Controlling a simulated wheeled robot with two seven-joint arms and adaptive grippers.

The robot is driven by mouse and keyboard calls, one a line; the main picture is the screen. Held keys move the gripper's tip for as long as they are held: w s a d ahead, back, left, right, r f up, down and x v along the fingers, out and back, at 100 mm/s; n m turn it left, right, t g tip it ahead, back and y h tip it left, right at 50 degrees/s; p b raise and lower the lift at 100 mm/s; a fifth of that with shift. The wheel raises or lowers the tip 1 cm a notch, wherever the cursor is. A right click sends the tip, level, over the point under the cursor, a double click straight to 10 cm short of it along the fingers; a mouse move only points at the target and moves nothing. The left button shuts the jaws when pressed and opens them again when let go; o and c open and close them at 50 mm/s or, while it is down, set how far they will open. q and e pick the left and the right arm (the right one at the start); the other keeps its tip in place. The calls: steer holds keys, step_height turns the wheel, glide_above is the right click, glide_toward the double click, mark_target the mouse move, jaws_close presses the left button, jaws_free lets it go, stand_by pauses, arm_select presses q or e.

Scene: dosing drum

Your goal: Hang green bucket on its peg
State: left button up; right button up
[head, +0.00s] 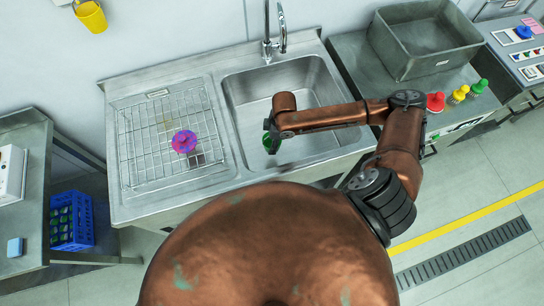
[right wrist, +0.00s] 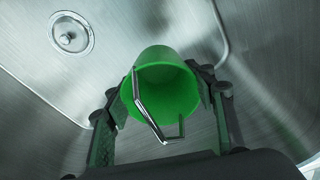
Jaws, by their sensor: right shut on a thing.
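The green bucket (right wrist: 165,92) is between the fingers of my right gripper (right wrist: 165,100) in the right wrist view, its open mouth facing the camera and its metal handle hanging across the mouth. My right gripper is shut on it. In the head view the bucket (head: 268,141) shows as a small green patch at the left part of the sink basin (head: 245,100), largely hidden by my right gripper (head: 272,135). A yellow bucket (head: 91,16) hangs on the wall at the upper left. No free peg can be made out. My left gripper is not in view.
A drying rack (head: 140,150) with a pink-purple round thing (head: 184,141) lies left of the basin. The tap (head: 268,40) rises behind it. A blue crate (head: 72,220) is at left.

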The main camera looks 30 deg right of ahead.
steer(key=shift+f, duration=4.8)
steer(key=shift+f, duration=0.15)
steer(key=o, duration=1.2)
steer(key=shift+c, duration=0.2)
steer(key=shift+f+b, duration=0.15)
steer(key=shift+b, duration=0.55)
steer(key=r, duration=0.2)
steer(key=s+r, duration=0.1)
steer(key=r, duration=0.2)
steer(key=d+r+p, duration=0.1)
steer(key=r, duration=0.2)
steer(key=shift+s, duration=0.15)
steer(key=shift+a+r, duration=0.1)
